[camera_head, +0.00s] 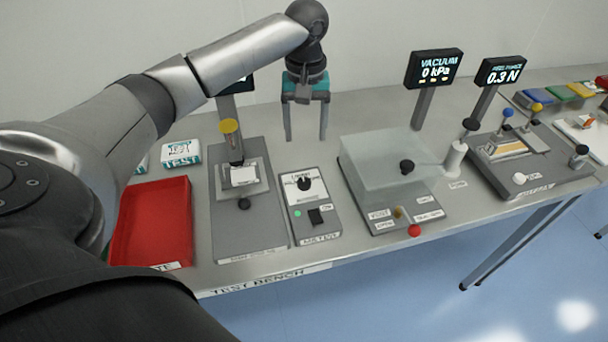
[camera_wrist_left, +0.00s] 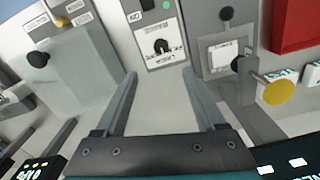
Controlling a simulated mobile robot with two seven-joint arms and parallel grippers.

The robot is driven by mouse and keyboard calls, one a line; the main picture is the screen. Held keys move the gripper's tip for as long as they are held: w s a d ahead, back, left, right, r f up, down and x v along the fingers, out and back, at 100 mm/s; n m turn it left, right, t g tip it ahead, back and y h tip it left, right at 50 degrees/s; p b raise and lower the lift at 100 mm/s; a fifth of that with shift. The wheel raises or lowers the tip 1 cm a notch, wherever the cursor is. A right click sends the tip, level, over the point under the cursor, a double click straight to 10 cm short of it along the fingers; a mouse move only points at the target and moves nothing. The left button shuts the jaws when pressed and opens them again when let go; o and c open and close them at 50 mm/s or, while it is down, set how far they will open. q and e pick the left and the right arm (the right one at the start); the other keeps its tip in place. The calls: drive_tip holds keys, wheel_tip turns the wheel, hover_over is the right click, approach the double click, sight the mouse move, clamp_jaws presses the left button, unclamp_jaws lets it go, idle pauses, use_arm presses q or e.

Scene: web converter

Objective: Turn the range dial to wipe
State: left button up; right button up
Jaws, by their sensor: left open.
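The range dial (camera_head: 304,184) is a black knob on a white labelled plate, on the grey panel unit (camera_head: 328,226) on the bench. The label words are too small to read surely. In the left wrist view the dial (camera_wrist_left: 161,46) shows upside down, beyond and between my fingers. My left gripper (camera_head: 305,138) is open and empty, pointing down behind the panel unit, apart from the dial. Its fingers also show in the left wrist view (camera_wrist_left: 158,85). My right gripper is not in view.
Left of the panel stands a grey fixture with a yellow knob (camera_head: 229,126). A red tray (camera_head: 151,222) lies further left. A clear-lidded chamber (camera_head: 383,160) with a red button (camera_head: 414,231) stands right. The vacuum display (camera_head: 434,69) rises behind it.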

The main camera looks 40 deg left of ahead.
use_arm(q)
drive_tip(key=b, duration=0.2)
approach(304, 180)
wheel_tip(304, 180, down, 8)
drive_tip(key=shift+f, duration=0.25)
clamp_jaws()
idle(0.6)
